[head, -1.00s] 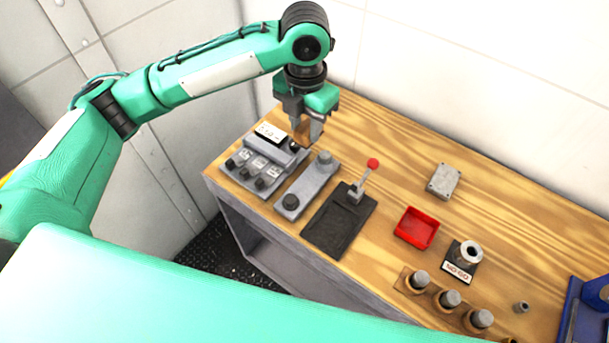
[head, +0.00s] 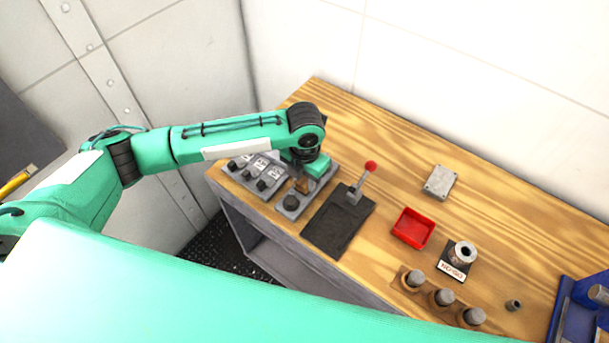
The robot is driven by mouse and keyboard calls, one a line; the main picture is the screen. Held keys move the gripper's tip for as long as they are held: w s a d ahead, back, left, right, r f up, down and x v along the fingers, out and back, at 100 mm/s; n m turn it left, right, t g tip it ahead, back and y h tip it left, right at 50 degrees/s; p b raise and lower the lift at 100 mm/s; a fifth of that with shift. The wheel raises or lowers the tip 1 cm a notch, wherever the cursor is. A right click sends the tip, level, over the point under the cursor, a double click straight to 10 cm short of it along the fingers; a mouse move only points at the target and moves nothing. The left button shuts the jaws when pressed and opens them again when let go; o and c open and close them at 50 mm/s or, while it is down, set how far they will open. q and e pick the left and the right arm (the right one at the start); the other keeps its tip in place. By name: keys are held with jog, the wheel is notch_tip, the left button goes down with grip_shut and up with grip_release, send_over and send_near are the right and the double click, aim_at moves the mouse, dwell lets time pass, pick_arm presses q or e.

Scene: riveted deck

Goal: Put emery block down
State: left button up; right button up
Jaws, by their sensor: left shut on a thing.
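My left gripper (head: 302,181) is low over the grey two-knob fixture at the left part of the bench, pointing down. It is shut on a small brown block (head: 303,186), which I take to be the emery block; only a little of it shows below the wrist. I cannot tell whether the block touches the fixture or hangs just above it. My right gripper is not in view.
The grey two-knob fixture (head: 290,205) and a switch panel (head: 248,178) are close by. Right of them are a black plate (head: 335,222) with a red-knobbed lever (head: 369,168), a red tray (head: 413,228), a grey box (head: 440,182) and several capped pegs (head: 443,297). The back wood is bare.

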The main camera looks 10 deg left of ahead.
aim_at(305, 181)
pick_arm(q)
jog(key=shift+f, duration=0.2)
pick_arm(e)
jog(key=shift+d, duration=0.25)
pick_arm(q)
jog(key=o, duration=1)
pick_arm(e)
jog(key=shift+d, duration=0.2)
pick_arm(q)
notch_tip(305, 181, up, 12)
jog(key=b, duration=0.2)
jog(key=shift+r+b, duration=0.2)
jog(key=shift+b, duration=0.1)
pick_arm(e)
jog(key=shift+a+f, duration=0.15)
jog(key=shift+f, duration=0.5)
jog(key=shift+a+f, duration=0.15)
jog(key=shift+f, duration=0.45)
pick_arm(q)
jog(key=shift+f, duration=0.1)
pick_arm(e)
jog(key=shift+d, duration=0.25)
